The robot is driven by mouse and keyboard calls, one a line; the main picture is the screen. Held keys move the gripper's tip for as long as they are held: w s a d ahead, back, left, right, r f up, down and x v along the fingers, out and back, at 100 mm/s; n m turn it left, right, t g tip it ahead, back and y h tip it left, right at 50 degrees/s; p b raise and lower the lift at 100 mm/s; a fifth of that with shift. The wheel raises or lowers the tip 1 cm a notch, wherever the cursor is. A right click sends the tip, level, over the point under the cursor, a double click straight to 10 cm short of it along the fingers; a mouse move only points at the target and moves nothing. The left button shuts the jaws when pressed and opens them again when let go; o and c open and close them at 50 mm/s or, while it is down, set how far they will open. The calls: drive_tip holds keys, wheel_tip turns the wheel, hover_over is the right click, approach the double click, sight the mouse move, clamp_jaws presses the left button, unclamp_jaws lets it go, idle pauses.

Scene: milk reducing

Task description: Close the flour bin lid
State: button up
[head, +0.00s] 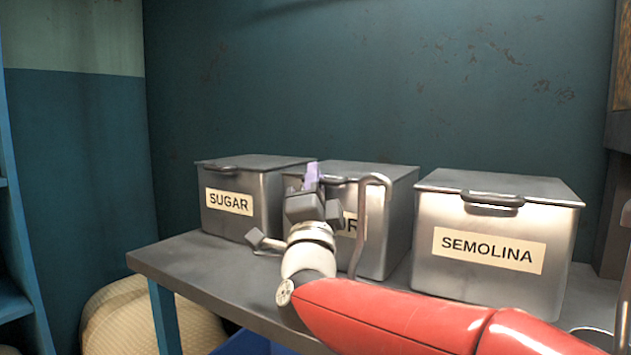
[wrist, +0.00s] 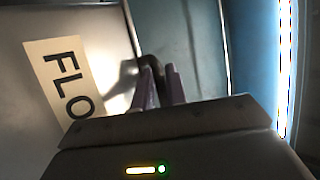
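The flour bin (head: 398,235) is a grey metal box in the middle of the row in the head view. Its lid (head: 380,171) lies flat and looks closed, level with its neighbours. My gripper (head: 312,178) is in front of the bin's left side, near the lid's front edge, and hides much of the label. In the wrist view the label (wrist: 62,80) reads "FLO". The gripper's purple fingers (wrist: 160,88) stand close together with a narrow gap. A dark curved piece, perhaps the lid's handle (wrist: 152,66), is at or just beyond the fingertips; whether it is gripped is unclear.
The sugar bin (head: 240,210) stands to the left and the semolina bin (head: 490,250) to the right, both with lids down. All stand on a grey table (head: 190,262) before a blue-green wall. Pale sacks (head: 130,315) sit below at left. The table's left end is clear.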

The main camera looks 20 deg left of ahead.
drive_tip(key=shift+w+f, duration=0.15)
drive_tip(key=shift+f, duration=0.15)
drive_tip(key=v, duration=0.7)
drive_tip(key=shift+s, duration=0.45)
